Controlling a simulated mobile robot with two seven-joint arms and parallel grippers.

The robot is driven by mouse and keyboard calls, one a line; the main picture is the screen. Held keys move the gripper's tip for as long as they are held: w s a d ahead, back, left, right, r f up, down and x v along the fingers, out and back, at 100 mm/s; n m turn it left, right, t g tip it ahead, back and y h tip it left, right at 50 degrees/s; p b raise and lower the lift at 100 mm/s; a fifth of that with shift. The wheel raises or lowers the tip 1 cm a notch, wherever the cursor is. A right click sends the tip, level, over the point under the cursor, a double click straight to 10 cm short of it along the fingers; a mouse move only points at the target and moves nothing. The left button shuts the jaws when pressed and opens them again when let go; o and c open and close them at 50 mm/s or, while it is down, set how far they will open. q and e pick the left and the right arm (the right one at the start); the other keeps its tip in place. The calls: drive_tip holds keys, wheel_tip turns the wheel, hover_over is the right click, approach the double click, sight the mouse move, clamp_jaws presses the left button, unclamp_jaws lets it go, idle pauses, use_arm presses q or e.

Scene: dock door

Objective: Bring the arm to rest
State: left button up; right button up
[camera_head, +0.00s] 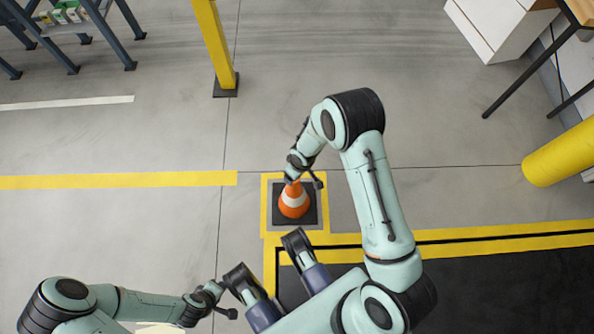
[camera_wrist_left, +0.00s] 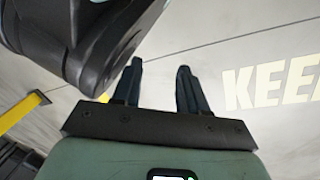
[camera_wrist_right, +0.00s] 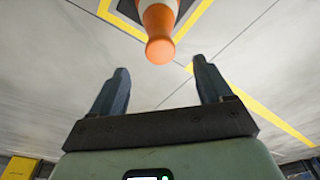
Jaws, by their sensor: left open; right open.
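My right arm (camera_head: 378,195) is raised and bent, reaching forward and then back down. Its gripper (camera_head: 300,168) is over the top of an orange and white traffic cone (camera_head: 294,203). In the right wrist view, the right gripper (camera_wrist_right: 160,65) has its fingers spread with nothing between them. The cone's orange tip (camera_wrist_right: 160,48) shows just beyond, apart from the fingers. My left arm (camera_head: 140,303) is low at the lower left of the head view, its gripper (camera_head: 218,297) near my body. In the left wrist view the left gripper (camera_wrist_left: 160,67) is open and empty.
The cone stands upright on a dark square inside a yellow floor outline (camera_head: 265,205). A yellow post (camera_head: 215,45) stands beyond, with a shelf rack (camera_head: 85,25) at upper left. A white cabinet (camera_head: 495,25) and yellow cylinder (camera_head: 560,155) are right. Left-middle floor is clear.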

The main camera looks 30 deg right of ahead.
idle(0.3)
drive_tip(key=shift+d, duration=0.15)
drive_tip(key=s+a+r+m+g+y+p, duration=0.1)
drive_tip(key=s+a+r+m+p, duration=0.2)
drive_tip(key=s+r+p, duration=0.6)
drive_tip(key=s+a+r+m+g+y+p, duration=0.1)
drive_tip(key=s+a+r+m+y+p, duration=0.1)
drive_tip(key=s+a+r+p, duration=0.6)
drive_tip(key=s+r+m+p, duration=0.1)
drive_tip(key=s+r+p, duration=0.1)
drive_tip(key=s+p, duration=0.4)
drive_tip(key=shift+s+m+g, duration=0.4)
use_arm(q)
drive_tip(key=s+d+r+g, duration=0.1)
drive_tip(key=s+d+r, duration=0.1)
drive_tip(key=r, duration=1)
drive_tip(key=s+d+r+m+g+h, duration=0.1)
drive_tip(key=s+d+r, duration=0.2)
drive_tip(key=r, duration=1)
drive_tip(key=shift+s+d+r+h, duration=0.2)
drive_tip(key=shift+d+h, duration=0.1)
drive_tip(key=shift+d, duration=0.25)
use_arm(e)
drive_tip(key=shift+s, duration=0.1)
drive_tip(key=shift+c, duration=0.4)
